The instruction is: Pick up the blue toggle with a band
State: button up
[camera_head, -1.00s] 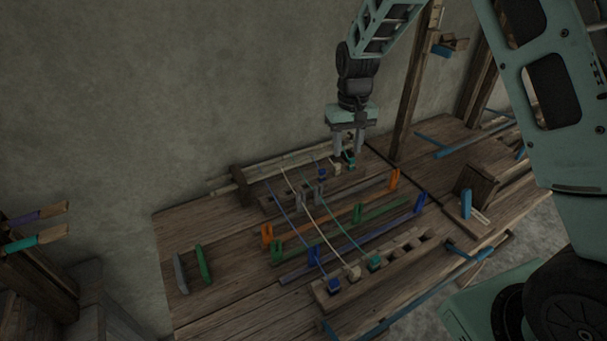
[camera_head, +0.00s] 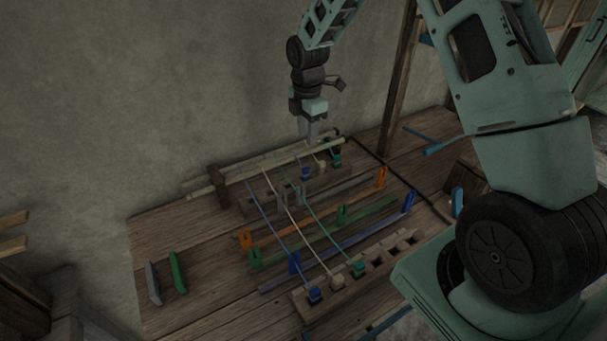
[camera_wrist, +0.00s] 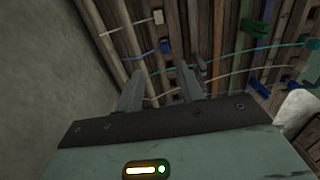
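The band runs forward to another blue toggle (camera_head: 314,295) in the front block. My gripper (camera_head: 312,141) is above and behind the back row, near the blue and cream toggles, with fingers pointing down. In the wrist view my gripper (camera_wrist: 157,88) has its two fingers apart with nothing seen between them. A small blue toggle (camera_wrist: 165,46) shows just beyond the fingertips there.
A cream toggle (camera_head: 320,164) and a teal toggle (camera_head: 335,159) stand right of the blue one, with bands too. Pale rods (camera_head: 265,165) run along the back, near the wall. Orange, green and blue bars cross the middle. A wooden post (camera_head: 398,85) rises at right.

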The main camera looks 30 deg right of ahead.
aim_at(307, 168)
jog(key=shift+s+a+f+p, duration=0.15)
jog(key=shift+f+p, duration=0.45)
jog(key=shift+f, duration=1.6)
jog(key=shift+s+d+f+p, duration=0.1)
jog(key=shift+f+p, duration=0.5)
jog(key=shift+f, duration=1.6)
jog(key=shift+s+a+f+p, duration=0.15)
jog(key=shift+f+p, duration=0.45)
jog(key=shift+f, duration=1.6)
grip_shut()
